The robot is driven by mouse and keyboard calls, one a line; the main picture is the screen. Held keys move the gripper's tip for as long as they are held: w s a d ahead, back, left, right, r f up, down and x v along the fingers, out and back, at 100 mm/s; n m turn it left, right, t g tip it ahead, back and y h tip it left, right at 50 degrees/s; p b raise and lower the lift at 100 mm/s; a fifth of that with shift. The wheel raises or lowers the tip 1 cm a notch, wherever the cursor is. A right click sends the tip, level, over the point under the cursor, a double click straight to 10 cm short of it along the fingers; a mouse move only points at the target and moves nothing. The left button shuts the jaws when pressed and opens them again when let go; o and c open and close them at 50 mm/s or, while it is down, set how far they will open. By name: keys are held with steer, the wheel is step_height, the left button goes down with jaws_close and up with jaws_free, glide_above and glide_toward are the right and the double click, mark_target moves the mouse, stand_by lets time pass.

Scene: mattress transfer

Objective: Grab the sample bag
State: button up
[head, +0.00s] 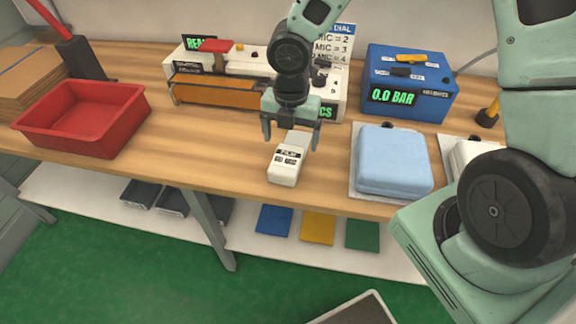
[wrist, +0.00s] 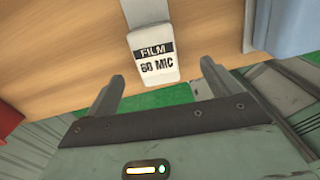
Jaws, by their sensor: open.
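A small white packet (head: 285,165) with a dark "FILM" label lies on the wooden bench near its front edge. It is the thing that best fits the sample bag. In the wrist view the packet (wrist: 154,58) shows its label, "FILM" and what looks like "60 MIC", with a grey strip running from its top end. My gripper (head: 291,139) is open and empty, pointing down at the packet's far end. In the wrist view the packet lies between the directions of the two fingers, beyond their tips. I cannot tell the exact height gap.
A red tray (head: 82,140) stands at the left. A blue mattress-like block (head: 391,160) lies just right of the packet. Bare bench (head: 205,150) lies left of the packet.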

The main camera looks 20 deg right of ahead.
mark_target(287, 157)
steer(key=f, duration=0.5)
steer(key=f+b, duration=0.1)
steer(key=f, duration=0.2)
steer(key=shift+w+a, duration=0.2)
steer(key=shift+a, duration=0.2)
steer(key=c, duration=1.1)
